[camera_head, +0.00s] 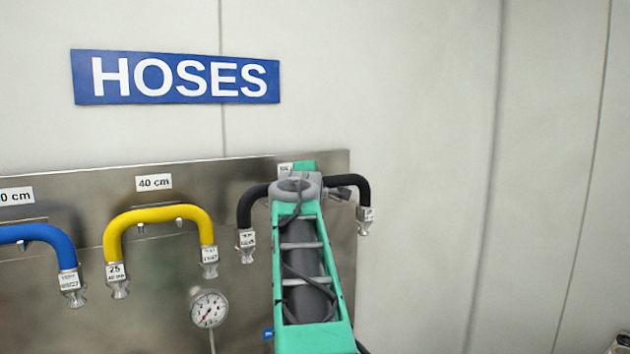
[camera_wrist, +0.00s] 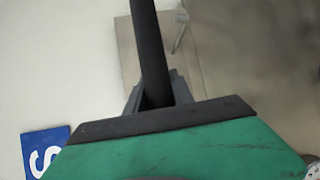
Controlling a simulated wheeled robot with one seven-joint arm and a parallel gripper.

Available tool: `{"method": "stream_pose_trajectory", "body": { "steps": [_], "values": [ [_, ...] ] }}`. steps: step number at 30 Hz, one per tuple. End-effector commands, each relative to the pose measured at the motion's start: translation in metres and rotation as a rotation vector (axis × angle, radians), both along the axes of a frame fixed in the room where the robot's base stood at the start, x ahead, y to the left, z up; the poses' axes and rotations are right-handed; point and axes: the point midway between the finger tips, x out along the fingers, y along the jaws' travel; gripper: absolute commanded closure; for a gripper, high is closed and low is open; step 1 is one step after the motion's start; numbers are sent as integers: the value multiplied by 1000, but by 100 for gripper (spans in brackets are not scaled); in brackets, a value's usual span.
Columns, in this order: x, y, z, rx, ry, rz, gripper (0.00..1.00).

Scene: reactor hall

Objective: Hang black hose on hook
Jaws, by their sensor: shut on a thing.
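The black hose (camera_head: 251,200) shows on both sides of my green arm in the head view, bent like an upside-down U with metal fittings hanging at both ends. It runs through the grey jaws of my gripper (camera_wrist: 157,94) in the wrist view. The jaws are shut on its middle. My arm hides that middle part in the head view. In the wrist view, a thin metal hook (camera_wrist: 180,38) sticks out from the panel to the right of the hose, apart from it in the picture. I cannot tell the depth between them.
A steel panel (camera_head: 350,255) carries a yellow hose (camera_head: 160,214) under a 40 cm label and a blue hose (camera_head: 38,232) farther left. A pressure gauge (camera_head: 209,308) sits below the yellow hose. A blue HOSES sign (camera_head: 175,78) is above. The wall to the right is bare.

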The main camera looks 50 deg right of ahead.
Motion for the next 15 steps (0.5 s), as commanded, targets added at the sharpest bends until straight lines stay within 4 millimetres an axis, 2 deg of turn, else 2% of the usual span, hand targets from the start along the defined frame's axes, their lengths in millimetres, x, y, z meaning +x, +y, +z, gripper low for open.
{"method": "stream_pose_trajectory", "body": {
  "steps": [1, 15],
  "values": [
    [4, -1, 4, -2, -2, 1, 100],
    [39, -12, 2, -1, -2, 1, 100]
  ]
}}
